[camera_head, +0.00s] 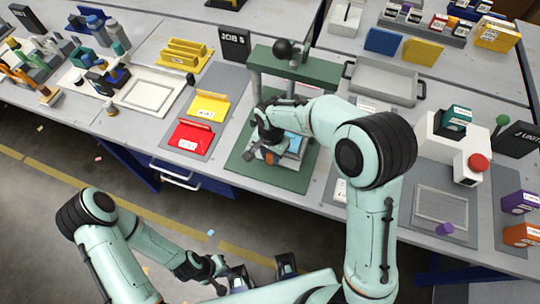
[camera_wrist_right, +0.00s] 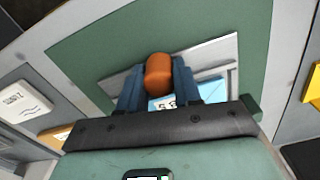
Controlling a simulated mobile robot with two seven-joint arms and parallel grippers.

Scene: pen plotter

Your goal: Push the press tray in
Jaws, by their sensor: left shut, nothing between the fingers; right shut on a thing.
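The green press (camera_head: 292,68) stands on a green base plate (camera_head: 290,178) and has a black ball knob on top. The press tray is a pale grey plate in the wrist view (camera_wrist_right: 212,55), lying low over the green base, with a light-blue card (camera_wrist_right: 210,90) on it. Its orange handle (camera_wrist_right: 158,74) is between the fingers of my right gripper (camera_wrist_right: 158,88). In the head view my right gripper (camera_head: 268,150) is at the front of the press, and its arm hides part of the tray. My left gripper (camera_head: 238,279) is low at the front, away from the table, and shut.
Left of the press lie a red folder (camera_head: 190,137) and a yellow folder (camera_head: 208,106). A grey metal tray (camera_head: 383,80) is behind right. A white box with a red button (camera_head: 478,162) stands right.

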